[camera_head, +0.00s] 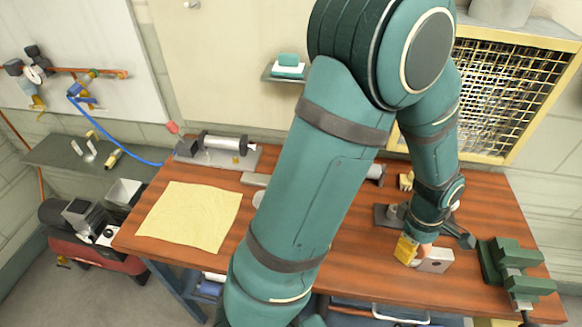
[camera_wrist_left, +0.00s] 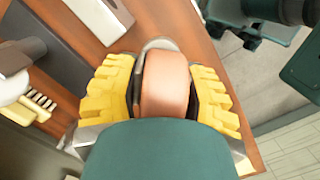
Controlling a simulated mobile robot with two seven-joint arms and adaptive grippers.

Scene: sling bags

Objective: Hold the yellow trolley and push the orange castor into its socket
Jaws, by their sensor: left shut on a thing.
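My left gripper (camera_head: 417,251) reaches down over the right part of the wooden table. Its yellow ridged finger pads show in the wrist view (camera_wrist_left: 163,72), one on each side of the orange castor (camera_wrist_left: 166,88). The gripper is shut on the castor, whose rounded salmon-orange face shows between the pads. In the head view only a little of the castor (camera_head: 426,250) shows beside a yellow pad. I cannot make out a yellow trolley or a socket in either view. My right gripper is not in view.
A green vise (camera_head: 510,262) stands at the table's right end. A yellow cloth (camera_head: 190,216) lies flat at the left. A grey fixture with a roller (camera_head: 222,148) stands at the back. My arm hides the table's middle.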

